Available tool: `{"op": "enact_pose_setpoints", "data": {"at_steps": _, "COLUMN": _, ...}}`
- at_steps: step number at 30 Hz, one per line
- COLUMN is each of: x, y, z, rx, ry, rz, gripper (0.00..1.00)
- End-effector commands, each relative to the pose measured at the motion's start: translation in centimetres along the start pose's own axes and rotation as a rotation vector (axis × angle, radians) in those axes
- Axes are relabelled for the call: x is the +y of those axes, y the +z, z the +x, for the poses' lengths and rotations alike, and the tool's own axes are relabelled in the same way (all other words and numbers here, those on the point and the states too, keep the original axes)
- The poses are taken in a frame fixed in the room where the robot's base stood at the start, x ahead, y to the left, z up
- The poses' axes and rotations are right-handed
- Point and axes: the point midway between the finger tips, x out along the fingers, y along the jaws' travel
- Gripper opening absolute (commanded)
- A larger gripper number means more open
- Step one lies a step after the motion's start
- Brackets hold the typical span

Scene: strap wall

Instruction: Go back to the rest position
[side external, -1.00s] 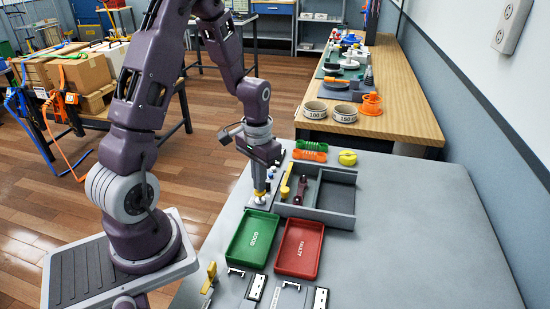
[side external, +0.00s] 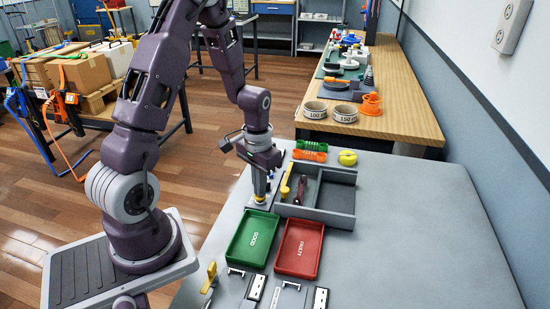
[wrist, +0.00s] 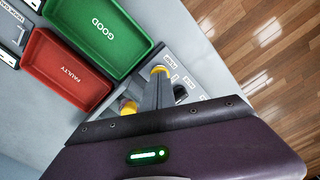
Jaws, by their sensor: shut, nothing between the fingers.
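My gripper (side external: 261,199) points down at the left edge of the grey table, beside the grey divided tray and behind the green tray. It is shut and empty. In the wrist view its fingers (wrist: 160,75) stand together over a small labelled plate (wrist: 183,75). A yellow piece and a dark piece show close beside the fingers; whether they touch cannot be told. The green GOOD tray (side external: 253,238) and the red FAULTY tray (side external: 300,248) lie in front of it, both empty.
The divided tray (side external: 335,205) holds a yellow tool (side external: 285,187) and a dark red tool (side external: 300,190). Green and orange pieces (side external: 310,151) and a yellow roll (side external: 347,158) lie behind it. Fixtures (side external: 285,293) line the near edge. The table's right side (side external: 420,230) is clear.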

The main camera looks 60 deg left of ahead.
Motion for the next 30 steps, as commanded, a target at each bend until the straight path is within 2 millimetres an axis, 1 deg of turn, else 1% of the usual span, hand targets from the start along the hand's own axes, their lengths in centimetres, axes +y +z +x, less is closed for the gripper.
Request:
{"op": "enact_pose_setpoints", "data": {"at_steps": 5, "x": 0.0, "y": 0.0, "z": -0.2, "rx": 0.0, "ry": 0.0, "rz": 0.0, "gripper": 0.0}}
{"op": "enact_pose_setpoints", "data": {"at_steps": 13, "x": 0.0, "y": 0.0, "z": -1.9, "rx": 0.001, "ry": 0.0, "rz": 0.0, "gripper": 0.0}}
{"op": "enact_pose_setpoints", "data": {"at_steps": 30, "x": 0.0, "y": 0.0, "z": -1.9, "rx": -0.001, "ry": 0.0, "rz": 0.0, "gripper": 0.0}}
